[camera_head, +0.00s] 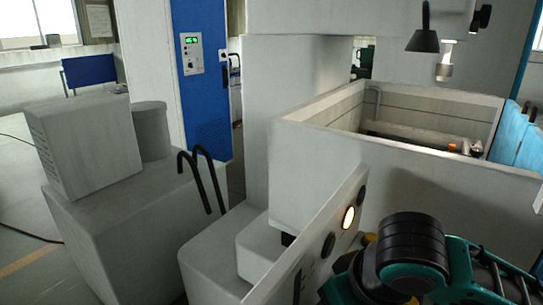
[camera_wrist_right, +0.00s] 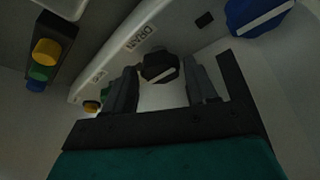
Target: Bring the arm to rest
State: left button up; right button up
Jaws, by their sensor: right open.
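My right arm (camera_head: 415,255), teal and black, shows at the lower right of the head view, beside the machine's slanted front panel. Its gripper is hidden there. In the right wrist view my right gripper (camera_wrist_right: 161,72) is open, with its two dark fingers apart. A black knob with a pale bar (camera_wrist_right: 160,68) shows in the gap between the fingertips. I cannot tell whether the fingers touch it. No object is visibly held. My left arm and gripper are in neither view.
A white panel marked DRAIN (camera_wrist_right: 125,45) lies close to the fingers. A blue knob (camera_wrist_right: 256,14) and a dark box with coloured buttons (camera_wrist_right: 45,52) are nearby. The head view shows a slanted panel with a lit button (camera_head: 348,217) and an open-topped tank (camera_head: 400,160).

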jog(key=n+y, duration=0.1)
jog(key=n, duration=0.2)
jog(key=n+g+y, duration=0.1)
jog(key=n, duration=0.2)
jog(key=shift+w+d, duration=0.2)
jog(key=n+g, duration=0.2)
jog(key=n, duration=0.2)
jog(key=shift+w+n, duration=0.15)
jog(key=shift+n, duration=0.25)
jog(key=shift+n+g+y, duration=0.4)
jog(key=shift+n, duration=0.4)
